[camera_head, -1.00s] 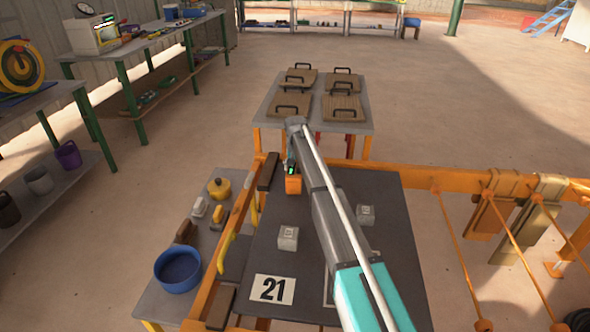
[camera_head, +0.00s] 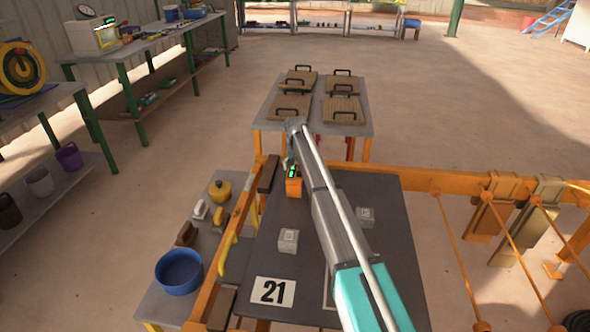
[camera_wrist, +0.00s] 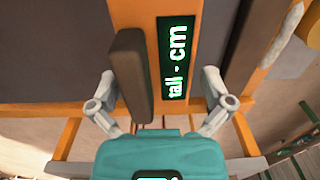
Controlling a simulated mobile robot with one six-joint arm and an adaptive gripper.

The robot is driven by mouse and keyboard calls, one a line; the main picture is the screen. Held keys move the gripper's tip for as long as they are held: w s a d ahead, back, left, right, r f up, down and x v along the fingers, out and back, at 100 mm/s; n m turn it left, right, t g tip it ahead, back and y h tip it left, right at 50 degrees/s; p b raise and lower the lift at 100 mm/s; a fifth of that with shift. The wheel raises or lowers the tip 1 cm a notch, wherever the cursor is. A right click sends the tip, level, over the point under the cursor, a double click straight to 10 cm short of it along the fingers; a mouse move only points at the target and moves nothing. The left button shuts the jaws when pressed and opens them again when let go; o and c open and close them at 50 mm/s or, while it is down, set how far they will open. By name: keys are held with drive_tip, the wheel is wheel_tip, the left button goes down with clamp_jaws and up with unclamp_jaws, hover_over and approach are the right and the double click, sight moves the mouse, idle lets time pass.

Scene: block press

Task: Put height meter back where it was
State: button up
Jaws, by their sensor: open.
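The height meter (camera_head: 293,185) is a small orange device with a green display. It stands at the far left edge of the dark tabletop (camera_head: 375,215) in the head view. In the wrist view the orange meter body (camera_wrist: 195,85) fills the middle, with a lit display reading "tall - cm" and a dark handle-like bar (camera_wrist: 130,75) beside it. My gripper (camera_wrist: 160,112) is open, its two grey fingers apart on either side of the orange body. I cannot tell whether they touch it. My arm hides part of the tabletop in the head view.
Two grey blocks (camera_head: 288,241) (camera_head: 365,217) and a card marked 21 (camera_head: 272,290) lie on the dark tabletop. A side shelf at left holds a blue bowl (camera_head: 179,271) and small items. A table with wooden lids (camera_head: 340,109) stands beyond. An orange rail (camera_head: 440,180) runs right.

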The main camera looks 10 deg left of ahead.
wheel_tip(320, 180, up, 11)
drive_tip(key=p, duration=1)
drive_tip(key=shift+d+f, duration=0.1)
idle(0.6)
drive_tip(key=s+d, duration=0.9)
drive_tip(key=s, duration=0.5)
drive_tip(key=s+d, duration=0.9)
drive_tip(key=s, duration=0.5)
drive_tip(key=s+d, duration=0.9)
drive_tip(key=s, duration=0.4)
drive_tip(key=shift+s, duration=0.4)
